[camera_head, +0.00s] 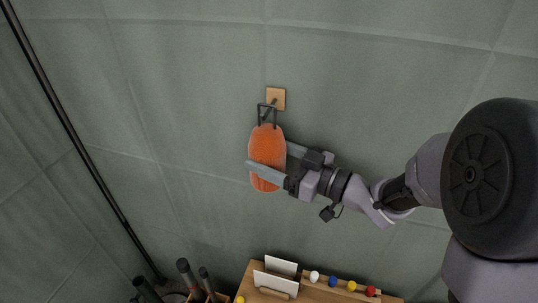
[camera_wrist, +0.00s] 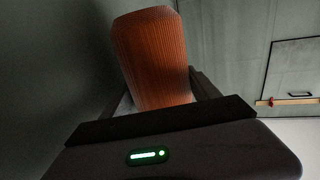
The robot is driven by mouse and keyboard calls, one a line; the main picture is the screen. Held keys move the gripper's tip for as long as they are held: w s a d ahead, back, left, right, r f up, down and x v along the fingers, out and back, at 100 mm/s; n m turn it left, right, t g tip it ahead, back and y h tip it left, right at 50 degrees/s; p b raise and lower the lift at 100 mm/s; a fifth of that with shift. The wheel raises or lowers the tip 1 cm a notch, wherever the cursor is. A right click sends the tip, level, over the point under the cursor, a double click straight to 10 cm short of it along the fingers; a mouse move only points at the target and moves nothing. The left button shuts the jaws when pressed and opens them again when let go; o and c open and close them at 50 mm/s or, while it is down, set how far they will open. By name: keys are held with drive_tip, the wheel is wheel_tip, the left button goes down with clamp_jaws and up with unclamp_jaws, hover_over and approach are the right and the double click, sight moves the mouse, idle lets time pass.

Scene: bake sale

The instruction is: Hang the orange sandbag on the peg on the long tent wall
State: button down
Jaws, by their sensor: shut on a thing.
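The orange sandbag (camera_head: 266,155) is upright against the long tent wall (camera_head: 190,90), with a dark wire loop (camera_head: 260,115) at its top. My gripper (camera_head: 268,165) is shut on the sandbag, one finger across its front and the other behind its right side. The peg's wooden plate (camera_head: 276,98) is on the wall just above the sandbag. The loop overlaps the peg and the plate's lower part; I cannot tell whether it is around the peg. In the wrist view the sandbag (camera_wrist: 152,60) stands between my fingers; its loop and the peg do not show there.
Below is a wooden table (camera_head: 318,292) with white cards (camera_head: 275,277) and a row of coloured knobs (camera_head: 350,286). Dark cylinders (camera_head: 186,270) stand at the lower left. A dark pole (camera_head: 70,125) runs along the wall's left edge. The wall around the peg is clear.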

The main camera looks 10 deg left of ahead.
drive_tip(key=shift+f+b, duration=0.3)
idle(0.4)
drive_tip(key=shift+c, duration=0.4)
unclamp_jaws()
drive_tip(key=shift+s, duration=0.1)
drive_tip(key=shift+d, duration=0.1)
